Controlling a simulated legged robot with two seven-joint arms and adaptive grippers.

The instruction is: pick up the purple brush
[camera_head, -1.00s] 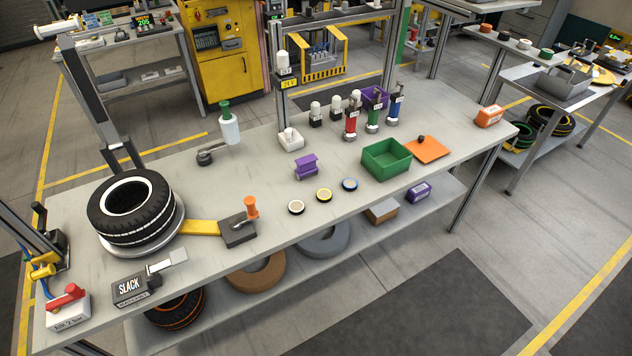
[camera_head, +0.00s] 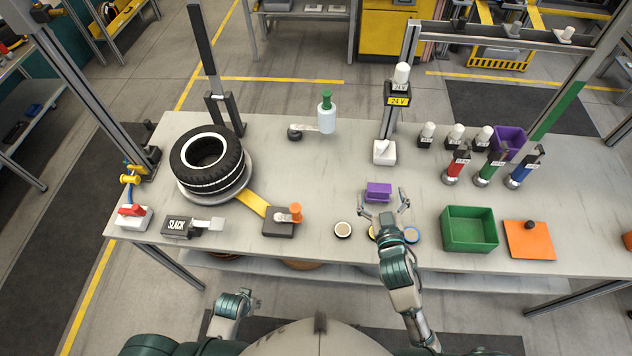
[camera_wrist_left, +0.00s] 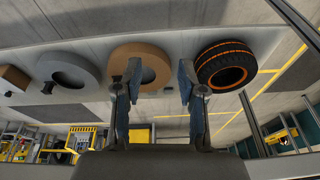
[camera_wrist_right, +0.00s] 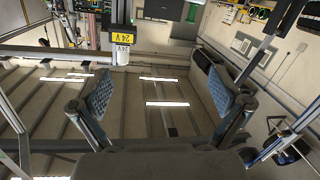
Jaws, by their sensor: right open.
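The purple brush (camera_head: 378,191), a small purple block-like piece, rests on the grey workbench (camera_head: 310,190) in the head view. My right gripper (camera_head: 384,207) is open and empty, its spread fingers just in front and to the right of the brush. Whether they touch it I cannot tell. In the right wrist view the fingers (camera_wrist_right: 160,100) are wide apart with nothing between them, and the brush is not seen. My left gripper (camera_head: 250,298) is low in front of the bench. In the left wrist view its fingers (camera_wrist_left: 158,95) are apart and empty.
A green bin (camera_head: 469,245) stands to the right. A white-based 24 V post (camera_head: 385,152) rises behind the brush. A tyre (camera_head: 207,160) sits at left.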

